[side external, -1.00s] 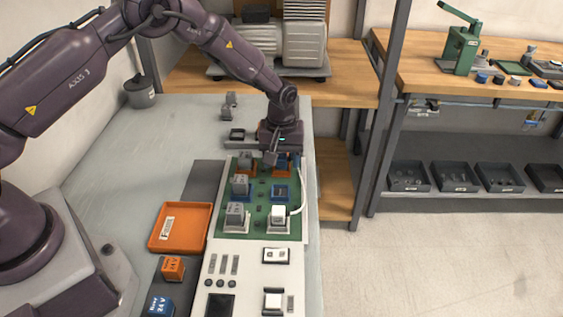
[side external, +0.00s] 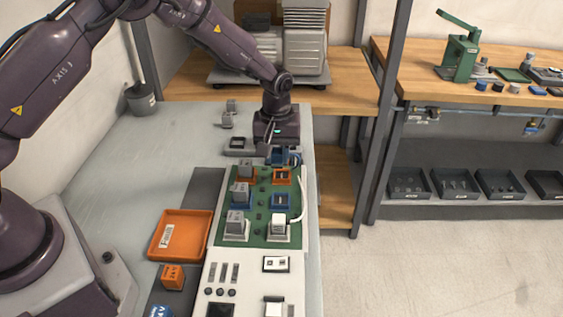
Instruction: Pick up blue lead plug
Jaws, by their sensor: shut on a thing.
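My gripper (side external: 279,153) points down at the far edge of the green board (side external: 260,224). It is shut on the blue lead plug (side external: 281,157), which shows small and partly hidden between and behind the fingers. A white lead (side external: 303,192) curves along the board's right edge up towards the gripper. An orange socket (side external: 283,177) and a blue socket (side external: 281,201) lie in front of the gripper on the board. Whether the plug touches anything beneath it cannot be told.
Grey relay blocks (side external: 240,194) stand on the board's left side, and a white block (side external: 279,222) at its near right. An orange tray (side external: 180,235) lies left of the board. An orange block (side external: 172,276) sits nearer. The grey bench (side external: 135,185) is clear at left.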

